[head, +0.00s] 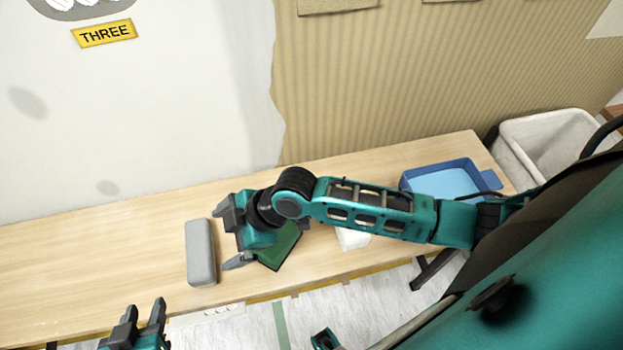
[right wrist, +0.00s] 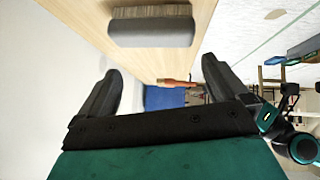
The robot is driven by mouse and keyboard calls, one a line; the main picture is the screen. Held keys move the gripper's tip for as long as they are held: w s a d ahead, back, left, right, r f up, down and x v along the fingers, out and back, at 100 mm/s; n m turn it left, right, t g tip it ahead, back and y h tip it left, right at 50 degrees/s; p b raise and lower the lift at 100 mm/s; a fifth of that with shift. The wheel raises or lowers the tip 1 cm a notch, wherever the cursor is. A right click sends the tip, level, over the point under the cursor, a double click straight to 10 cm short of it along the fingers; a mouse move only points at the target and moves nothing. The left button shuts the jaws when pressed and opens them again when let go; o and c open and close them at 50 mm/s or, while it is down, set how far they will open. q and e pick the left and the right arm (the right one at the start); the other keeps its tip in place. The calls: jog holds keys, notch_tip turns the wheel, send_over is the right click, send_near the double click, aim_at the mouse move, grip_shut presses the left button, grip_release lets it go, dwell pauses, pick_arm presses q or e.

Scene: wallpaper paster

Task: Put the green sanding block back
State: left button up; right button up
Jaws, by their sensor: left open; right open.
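A dark green, flat-looking thing (head: 284,248) is on the table, partly hidden under my right gripper (head: 230,235). I cannot tell whether it is the green sanding block or a mat. My right gripper is open over the table, its fingers pointing left toward a grey block-shaped thing (head: 200,252). In the right wrist view the open fingers (right wrist: 160,70) have nothing between them. The grey thing (right wrist: 150,30) shows above them there, with tan bristles like a brush. My left gripper (head: 146,311) is open and empty in front of the table's front edge.
A blue tray (head: 490,180) with a light blue inside stands at the table's right end. A white thing (head: 352,239) is partly hidden under my right arm. A white bin (head: 550,135) stands beyond the table. The table's left part (head: 90,255) is clear.

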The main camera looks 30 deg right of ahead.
jog(key=d+m+t, duration=0.2)
jog(key=m, duration=0.1)
jog(key=s+d+m+t+h, duration=0.1)
jog(key=d+m+t, duration=0.1)
jog(key=d+m, duration=0.1)
jog(key=s+d+f+m+t+h, duration=0.1)
jog(key=d+m, duration=0.1)
jog(key=m, duration=0.1)
jog(key=shift+d+m+t, duration=0.2)
jog(key=shift+m+t, duration=0.1)
jog(key=shift+t, duration=0.1)
jog(key=s+d+m+t+h, duration=0.1)
jog(key=s+d+m+h, duration=0.2)
jog(key=d, duration=0.4)
jog(key=shift+s+d+f+m, duration=0.25)
jog(key=shift+s+f+m, duration=0.1)
jog(key=shift+f, duration=0.1)
